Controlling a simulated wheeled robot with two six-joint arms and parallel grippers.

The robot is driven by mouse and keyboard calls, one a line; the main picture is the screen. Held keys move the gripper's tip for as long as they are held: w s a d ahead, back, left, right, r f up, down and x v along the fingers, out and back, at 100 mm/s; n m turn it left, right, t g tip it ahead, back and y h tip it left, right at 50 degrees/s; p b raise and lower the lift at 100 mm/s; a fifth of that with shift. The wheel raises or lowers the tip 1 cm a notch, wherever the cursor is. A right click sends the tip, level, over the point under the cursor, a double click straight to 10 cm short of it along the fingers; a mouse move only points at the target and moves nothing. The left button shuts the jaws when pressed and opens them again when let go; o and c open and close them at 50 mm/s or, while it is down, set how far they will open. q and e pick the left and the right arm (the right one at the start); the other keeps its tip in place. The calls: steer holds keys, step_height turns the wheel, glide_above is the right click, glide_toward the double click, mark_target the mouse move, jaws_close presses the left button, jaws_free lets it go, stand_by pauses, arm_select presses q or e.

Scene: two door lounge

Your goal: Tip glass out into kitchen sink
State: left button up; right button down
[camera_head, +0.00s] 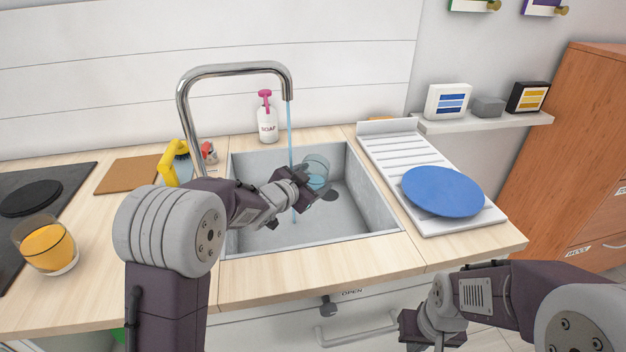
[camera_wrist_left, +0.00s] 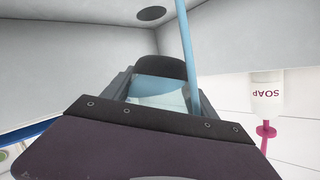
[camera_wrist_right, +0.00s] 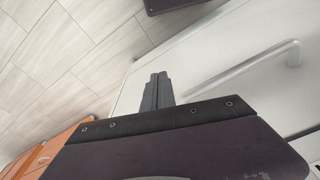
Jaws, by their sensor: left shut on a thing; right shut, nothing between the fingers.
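A clear glass (camera_head: 317,166) with a bluish tint is in my left gripper (camera_head: 308,184), over the grey kitchen sink (camera_head: 347,213). The left gripper is shut on it. In the left wrist view the glass (camera_wrist_left: 158,92) shows between the fingers, pale blue inside. That view is upside down, with the soap lettering inverted. The glass looks tilted, but I cannot tell how far. A blue water stream (camera_head: 290,130) runs from the tap (camera_head: 235,69) into the sink, close by the glass. My right gripper (camera_wrist_right: 157,90) is shut and empty, in front of the cabinet below the counter.
A soap bottle (camera_head: 267,122) stands behind the sink. A blue plate (camera_head: 441,191) lies on the drainer (camera_head: 388,157) at right. A glass of orange drink (camera_head: 47,246) stands at left near the hob (camera_head: 62,184).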

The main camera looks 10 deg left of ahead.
arm_select(q)
steer(key=shift+b, duration=0.55)
steer(key=shift+s+d+r+m+t+b, duration=0.2)
steer(key=shift+r+m+t+b, duration=0.15)
steer(key=shift+b, duration=0.75)
steer(key=shift+d+r+m+b, duration=0.1)
steer(key=shift+m+b, duration=0.15)
steer(key=shift+b, duration=0.2)
steer(key=shift+s+d+r+b, duration=0.1)
steer(key=shift+s+b, duration=0.05)
steer(key=shift+b, duration=0.7)
steer(key=shift+s+d+r+m+t+y+b, duration=0.2)
steer(key=shift+r+m+t+y+b, duration=0.25)
steer(key=shift+b, duration=0.75)
